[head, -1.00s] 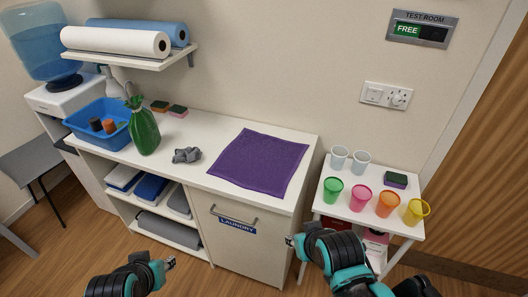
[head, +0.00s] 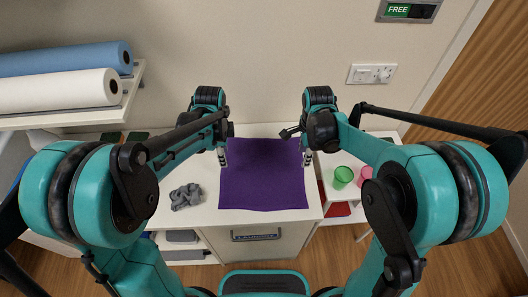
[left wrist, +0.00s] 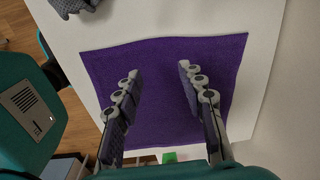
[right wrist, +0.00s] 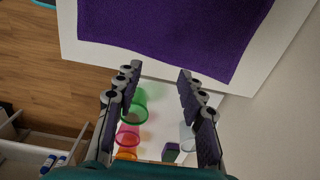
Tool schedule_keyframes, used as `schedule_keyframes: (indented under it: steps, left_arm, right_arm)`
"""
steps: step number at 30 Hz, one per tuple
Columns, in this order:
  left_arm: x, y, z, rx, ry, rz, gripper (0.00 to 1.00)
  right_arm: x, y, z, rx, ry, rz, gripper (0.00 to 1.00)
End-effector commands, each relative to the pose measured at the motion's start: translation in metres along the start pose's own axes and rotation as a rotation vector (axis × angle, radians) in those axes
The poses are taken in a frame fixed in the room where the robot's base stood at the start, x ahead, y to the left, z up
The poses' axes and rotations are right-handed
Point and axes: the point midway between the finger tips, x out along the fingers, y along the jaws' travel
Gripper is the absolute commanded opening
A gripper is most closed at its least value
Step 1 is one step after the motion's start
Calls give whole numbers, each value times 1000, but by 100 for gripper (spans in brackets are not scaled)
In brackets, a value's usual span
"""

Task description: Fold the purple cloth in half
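The purple cloth (head: 262,182) lies flat and spread out on the white counter, and it also shows in the left wrist view (left wrist: 160,62) and the right wrist view (right wrist: 170,28). My left gripper (head: 222,155) is at the cloth's left side, towards the back. In the left wrist view its fingers (left wrist: 158,70) are apart above the cloth, with nothing between them. My right gripper (head: 306,155) is at the cloth's right side, towards the back. In the right wrist view its fingers (right wrist: 157,71) are apart and empty, just beside the cloth's edge.
A crumpled grey cloth (head: 186,196) lies on the counter left of the purple one. A lower side table to the right holds a green cup (head: 343,177), a pink cup (head: 365,172) and others. A shelf with a white roll (head: 60,92) hangs at the left. The wall stands close behind.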

Motion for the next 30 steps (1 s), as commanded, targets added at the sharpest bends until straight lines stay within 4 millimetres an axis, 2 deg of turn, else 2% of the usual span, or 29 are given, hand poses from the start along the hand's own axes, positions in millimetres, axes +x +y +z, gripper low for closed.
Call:
schedule_keyframes:
  steps: [3, 8, 15, 21, 30]
  left_arm:
    - [5, -5, -3, 70, -4, 27, 40]
    - [21, -6, -4, 92, -5, 35, 40]
    - [59, -4, -4, 89, -5, 34, 40]
    - [81, -4, -3, 88, -5, 33, 40]
    - [87, -3, -3, 88, -5, 33, 40]
  right_arm:
    - [5, -6, 2, 70, 1, 28, 40]
    - [21, -6, 3, 93, 2, 36, 40]
    - [59, -5, 3, 91, 2, 34, 40]
    - [81, -4, 3, 90, 2, 34, 40]
    - [87, -4, 3, 90, 2, 33, 40]
